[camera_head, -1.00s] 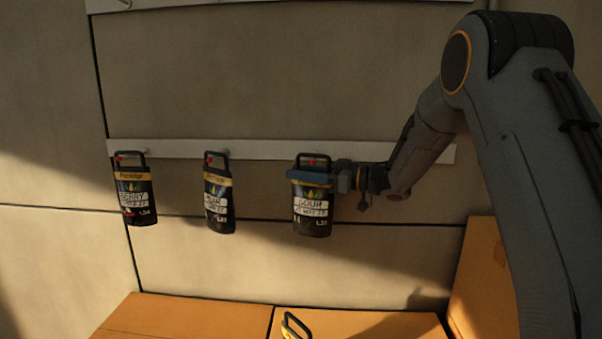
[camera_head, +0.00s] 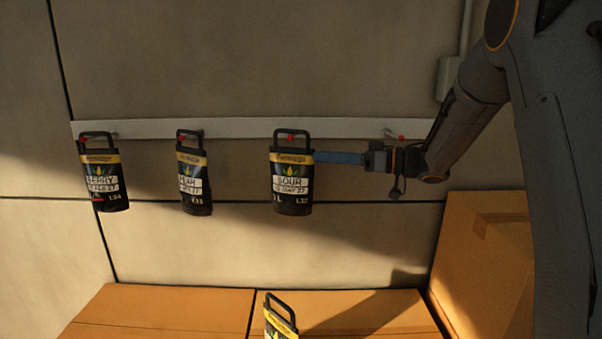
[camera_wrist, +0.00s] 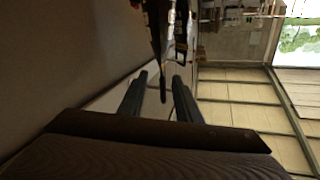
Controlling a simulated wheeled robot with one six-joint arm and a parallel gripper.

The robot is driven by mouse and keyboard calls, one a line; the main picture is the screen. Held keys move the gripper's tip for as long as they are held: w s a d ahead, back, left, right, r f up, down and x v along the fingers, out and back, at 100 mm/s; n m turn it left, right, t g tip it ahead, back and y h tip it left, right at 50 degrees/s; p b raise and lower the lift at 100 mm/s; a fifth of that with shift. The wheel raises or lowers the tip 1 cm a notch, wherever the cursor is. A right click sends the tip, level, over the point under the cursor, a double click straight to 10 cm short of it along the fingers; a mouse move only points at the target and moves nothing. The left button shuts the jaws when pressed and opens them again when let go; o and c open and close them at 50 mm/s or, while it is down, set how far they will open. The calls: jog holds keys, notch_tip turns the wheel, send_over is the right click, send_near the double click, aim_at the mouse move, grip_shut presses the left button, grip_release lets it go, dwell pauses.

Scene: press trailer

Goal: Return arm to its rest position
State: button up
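My gripper (camera_head: 318,157) is just right of a black pouch labelled SOUR (camera_head: 292,190), its blue fingertips at or very near the pouch's right edge. In the wrist view my gripper's two fingers (camera_wrist: 160,80) stand apart, with the pouch's dark, thin edge (camera_wrist: 156,45) ahead and partly between them. I cannot tell if they touch it. The SOUR pouch hangs by its handle from a red-tipped peg on the white rail (camera_head: 240,128). My arm reaches in from the right.
Two similar pouches, one left (camera_head: 103,182) and one middle (camera_head: 194,182), hang on the same rail. An empty red-tipped peg (camera_head: 397,136) is to the right. Cardboard boxes (camera_head: 160,308) stand below, with another pouch (camera_head: 280,318) among them. A taller box (camera_head: 485,250) is at right.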

jog(key=w+d+f+m+t+h, duration=0.5)
jog(key=m+t+h, duration=0.2)
jog(key=t+h, duration=0.1)
jog(key=s+d+f+m+g+h, duration=0.2)
jog(key=s+d+f+m+h, duration=0.1)
jog(key=s+d+f+h, duration=0.45)
jog(key=s+f+g, duration=0.3)
jog(key=s+f, duration=0.1)
jog(key=s, duration=0.5)
jog(key=s+f+m+g+h+b, duration=0.1)
jog(key=s+f+g, duration=0.2)
jog(key=s, duration=0.7)
jog(key=s+a+f+m+g, duration=0.1)
jog(key=s+f+g, duration=0.2)
jog(key=s, duration=0.6)
notch_tip(320, 180, down, 3)
jog(key=shift+s+r+g, duration=0.15)
jog(key=shift+s+g, duration=0.2)
jog(key=shift+g, duration=0.05)
